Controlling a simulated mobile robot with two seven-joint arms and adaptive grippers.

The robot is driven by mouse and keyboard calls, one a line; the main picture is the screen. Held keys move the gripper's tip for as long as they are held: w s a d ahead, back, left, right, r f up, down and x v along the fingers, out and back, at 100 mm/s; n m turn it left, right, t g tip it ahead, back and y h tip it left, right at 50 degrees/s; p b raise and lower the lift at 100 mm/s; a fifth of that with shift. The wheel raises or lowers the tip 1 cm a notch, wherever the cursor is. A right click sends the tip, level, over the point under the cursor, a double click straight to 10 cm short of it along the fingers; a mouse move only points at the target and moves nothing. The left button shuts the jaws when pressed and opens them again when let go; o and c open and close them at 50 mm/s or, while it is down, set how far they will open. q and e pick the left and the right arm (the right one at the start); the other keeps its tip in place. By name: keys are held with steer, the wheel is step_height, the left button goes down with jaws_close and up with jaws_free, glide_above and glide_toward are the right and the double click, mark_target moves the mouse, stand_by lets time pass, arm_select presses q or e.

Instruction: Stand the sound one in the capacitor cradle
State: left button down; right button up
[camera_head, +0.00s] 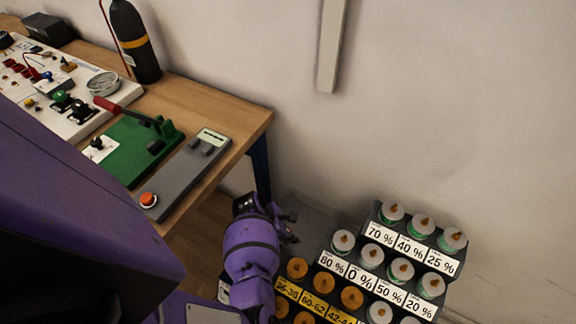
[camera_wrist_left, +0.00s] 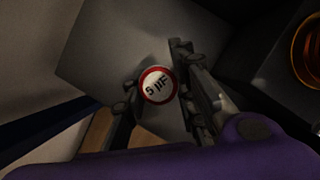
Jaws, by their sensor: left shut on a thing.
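In the left wrist view my left gripper (camera_wrist_left: 158,92) is shut on a round-topped capacitor (camera_wrist_left: 158,85). Its white top has a red rim and lettering that looks like "5 µF". In the head view my left gripper (camera_head: 262,203) is beyond the front right corner of the bench, just left of a stepped rack. The capacitor is not clearly visible there. I cannot pick out the capacitor cradle with certainty. My right gripper is not in view.
The wooden bench (camera_head: 222,112) carries a white panel (camera_head: 60,115), a green lever device (camera_head: 135,145), a grey unit with an orange button (camera_head: 148,199) and a black bottle (camera_head: 135,40). The stepped rack (camera_head: 455,268) holds several jars with percentage labels and several orange-topped items.

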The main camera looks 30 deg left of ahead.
mark_target(286, 240)
arm_select(q)
steer(key=shift+f+b, duration=0.55)
steer(key=shift+f, duration=1.45)
steer(key=c, duration=1.4)
jaws_free()
